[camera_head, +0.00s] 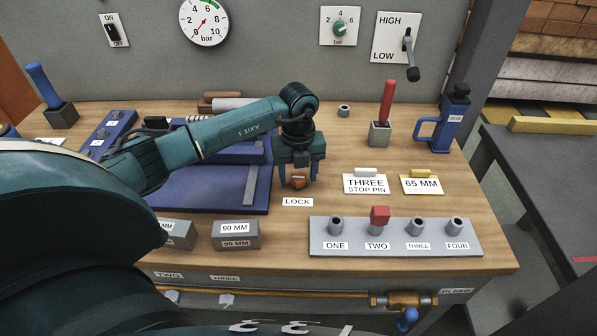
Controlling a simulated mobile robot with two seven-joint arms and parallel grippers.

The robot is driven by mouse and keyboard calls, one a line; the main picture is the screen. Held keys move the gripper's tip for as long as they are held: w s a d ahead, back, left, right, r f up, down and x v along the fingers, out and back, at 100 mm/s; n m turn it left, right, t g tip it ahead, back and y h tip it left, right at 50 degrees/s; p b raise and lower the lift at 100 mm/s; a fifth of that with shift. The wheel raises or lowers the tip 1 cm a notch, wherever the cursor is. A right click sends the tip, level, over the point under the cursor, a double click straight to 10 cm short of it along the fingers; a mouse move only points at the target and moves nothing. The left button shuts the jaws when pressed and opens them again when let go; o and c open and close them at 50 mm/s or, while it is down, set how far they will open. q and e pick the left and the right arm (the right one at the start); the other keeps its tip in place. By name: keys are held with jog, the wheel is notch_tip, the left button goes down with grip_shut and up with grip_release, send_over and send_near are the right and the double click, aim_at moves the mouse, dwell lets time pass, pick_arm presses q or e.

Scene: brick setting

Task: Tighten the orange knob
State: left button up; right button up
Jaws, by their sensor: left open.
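The orange knob (298,182) is small and sits low on the wooden bench, just behind the label LOCK. My left gripper (299,176) points down over it, with one finger on each side of the knob. The gripper is open, and I cannot tell whether either finger touches the knob. The gripper body hides what is directly behind the knob. My right gripper does not show.
A blue fixture (215,195) lies left of the gripper.

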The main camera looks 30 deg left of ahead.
pick_arm(q)
jog(key=shift+f, duration=0.1)
jog(key=shift+c, duration=0.4)
jog(key=c, duration=0.9)
